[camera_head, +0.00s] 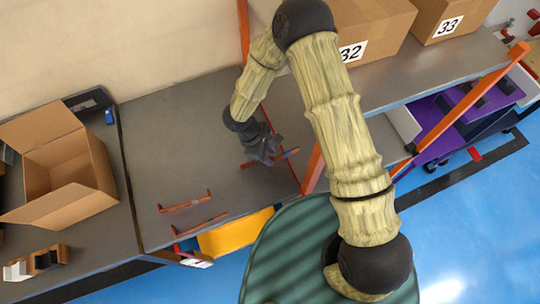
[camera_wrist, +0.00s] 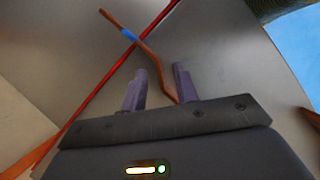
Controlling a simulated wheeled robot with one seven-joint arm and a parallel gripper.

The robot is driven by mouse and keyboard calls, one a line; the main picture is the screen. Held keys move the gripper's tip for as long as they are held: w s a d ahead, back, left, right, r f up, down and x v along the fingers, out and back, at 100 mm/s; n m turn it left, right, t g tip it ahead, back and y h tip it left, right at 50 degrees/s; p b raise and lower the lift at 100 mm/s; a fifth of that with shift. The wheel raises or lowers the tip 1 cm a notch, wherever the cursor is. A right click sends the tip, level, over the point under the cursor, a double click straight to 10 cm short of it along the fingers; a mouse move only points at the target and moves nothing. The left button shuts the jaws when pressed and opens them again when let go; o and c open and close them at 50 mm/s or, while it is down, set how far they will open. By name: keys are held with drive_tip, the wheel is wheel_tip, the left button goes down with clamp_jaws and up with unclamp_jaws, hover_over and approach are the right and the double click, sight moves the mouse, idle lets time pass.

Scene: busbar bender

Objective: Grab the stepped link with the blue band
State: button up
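The stepped link with the blue band (camera_head: 294,151) lies on the grey bench top, partly hidden by my gripper (camera_head: 268,153) in the head view. In the wrist view the copper-brown link (camera_wrist: 151,58) runs from upper left down towards my gripper (camera_wrist: 160,76), with its blue band (camera_wrist: 129,36) near the far end. My two fingers are apart and nothing is held. The link's near end shows between them, closer to the right finger. I cannot tell the height of the fingers above the link.
Two other copper-brown links, one (camera_head: 185,202) and another (camera_head: 200,225), lie on the bench (camera_head: 165,135) to the left. An open cardboard box (camera_head: 85,200) stands farther left. An orange shelf post (camera_head: 313,168) stands close right of my gripper.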

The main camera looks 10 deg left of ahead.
drive_tip(key=shift+d+f, duration=0.2)
drive_tip(key=shift+f, duration=0.15)
clamp_jaws()
